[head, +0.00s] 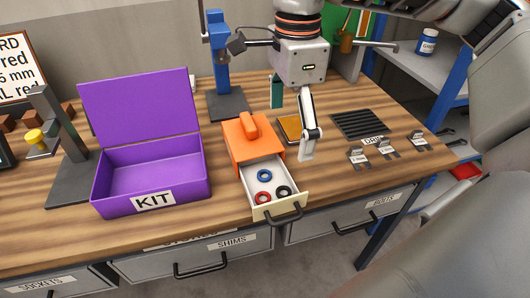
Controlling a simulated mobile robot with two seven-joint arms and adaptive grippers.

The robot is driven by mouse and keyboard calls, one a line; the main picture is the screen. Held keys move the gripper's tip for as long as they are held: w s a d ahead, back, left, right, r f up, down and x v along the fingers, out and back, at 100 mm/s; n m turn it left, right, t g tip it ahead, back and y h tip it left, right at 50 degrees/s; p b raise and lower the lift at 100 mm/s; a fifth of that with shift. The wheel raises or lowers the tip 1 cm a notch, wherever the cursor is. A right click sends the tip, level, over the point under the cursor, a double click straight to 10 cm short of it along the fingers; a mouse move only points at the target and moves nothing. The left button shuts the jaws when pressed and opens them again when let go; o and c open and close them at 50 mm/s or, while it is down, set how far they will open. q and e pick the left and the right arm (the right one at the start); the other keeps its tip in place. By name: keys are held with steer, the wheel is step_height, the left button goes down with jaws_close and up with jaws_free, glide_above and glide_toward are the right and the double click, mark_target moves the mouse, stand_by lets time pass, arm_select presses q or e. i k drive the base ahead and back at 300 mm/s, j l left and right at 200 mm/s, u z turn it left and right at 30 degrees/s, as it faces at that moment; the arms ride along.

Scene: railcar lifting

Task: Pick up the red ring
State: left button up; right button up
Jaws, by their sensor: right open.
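The red ring (262,197) lies in the pulled-out drawer (291,206) of a small orange cabinet (239,145). A blue ring (264,175) lies behind it and a black ring (283,190) to its right, in the same drawer. My right gripper (290,132) points down with its fingers apart and nothing between them. It is behind and to the right of the red ring in the picture, apart from it. My left gripper is not in view.
An open purple kit box (181,194) stands left of the cabinet. A blue stand (216,60) is behind. A yellow-brown pad (289,128), a dark slotted grate (360,124) and several small labelled holders (388,148) are to the right. Bench front right is clear.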

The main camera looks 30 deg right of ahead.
mark_target(263, 193)
steer(key=k, duration=1)
